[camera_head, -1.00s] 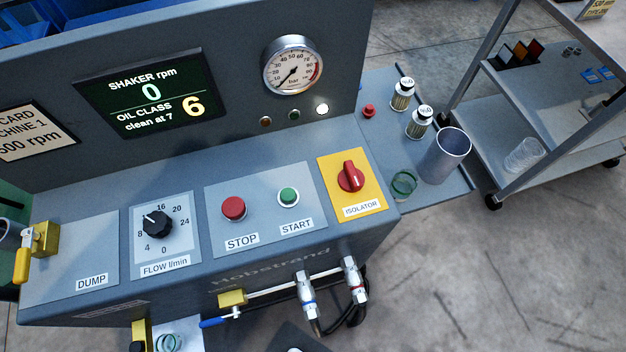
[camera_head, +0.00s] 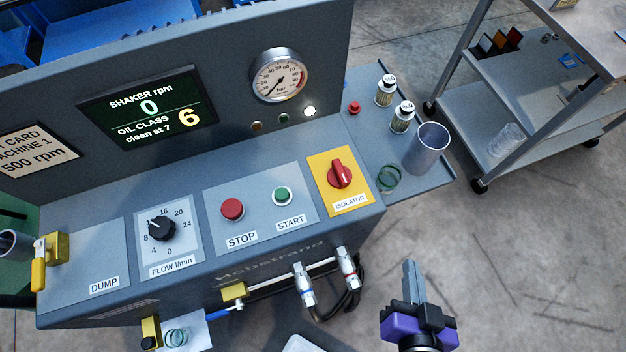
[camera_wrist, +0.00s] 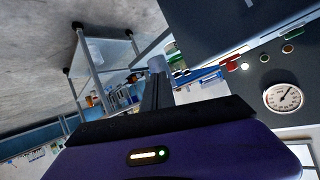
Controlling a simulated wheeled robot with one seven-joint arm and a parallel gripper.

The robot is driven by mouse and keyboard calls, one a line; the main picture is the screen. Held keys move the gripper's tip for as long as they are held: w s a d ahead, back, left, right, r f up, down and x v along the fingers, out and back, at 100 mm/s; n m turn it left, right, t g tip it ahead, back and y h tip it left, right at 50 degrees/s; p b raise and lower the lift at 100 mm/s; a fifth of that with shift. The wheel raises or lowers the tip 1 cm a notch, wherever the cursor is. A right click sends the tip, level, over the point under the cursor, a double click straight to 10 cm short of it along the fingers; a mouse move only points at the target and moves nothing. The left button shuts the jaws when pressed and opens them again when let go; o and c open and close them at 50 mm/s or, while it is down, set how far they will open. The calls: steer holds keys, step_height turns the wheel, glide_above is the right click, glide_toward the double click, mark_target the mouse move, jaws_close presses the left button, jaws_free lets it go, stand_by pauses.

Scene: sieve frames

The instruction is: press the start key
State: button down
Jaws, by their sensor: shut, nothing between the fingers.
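The start key is a green round button (camera_head: 282,195) in a pale ring on the grey control panel, above the label START. The red stop button (camera_head: 232,209) sits to its left and the yellow isolator plate with a red knob (camera_head: 340,174) to its right. My gripper (camera_head: 410,268) is at the lower right in the head view, over the floor, in front of and right of the panel. Its fingers are together and empty, well apart from the start key. In the wrist view the fingers (camera_wrist: 157,90) point up the picture; the start key cannot be made out there.
The display (camera_head: 150,107) reads 0 rpm and oil class 6. A pressure gauge (camera_head: 278,76) is on the upright panel. Hose couplings (camera_head: 303,285) jut from the panel's front. A metal cup (camera_head: 427,148) and small bottles stand on the side shelf. A trolley (camera_head: 470,120) is at the right.

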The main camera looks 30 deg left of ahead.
steer(key=w+a+r+p, duration=0.1)
steer(key=w+a+r, duration=0.1)
steer(key=a, duration=0.3)
steer(key=w+a+r+m+g+p, duration=0.1)
steer(key=a+r, duration=0.1)
steer(key=a, duration=0.3)
steer(key=w+a+r+m+p, duration=0.1)
steer(key=w+a+r, duration=0.1)
steer(key=a, duration=0.3)
steer(key=shift+w+a+r, duration=0.15)
steer(key=shift+w+r, duration=0.1)
steer(key=shift+w, duration=0.05)
steer(key=s+a+r+m+g+p, duration=0.1)
steer(key=a+r+m, duration=0.1)
steer(key=a+r, duration=0.35)
step_height(320, 180, up, 2)
steer(key=m+g+p, duration=0.1)
glide_above(281, 198)
steer(key=shift+s, duration=0.1)
step_height(281, 198, down, 9)
steer(key=b, duration=0.7)
steer(key=shift+r, duration=0.1)
steer(key=shift+f+b, duration=0.3)
steer(key=shift+f, duration=0.1)
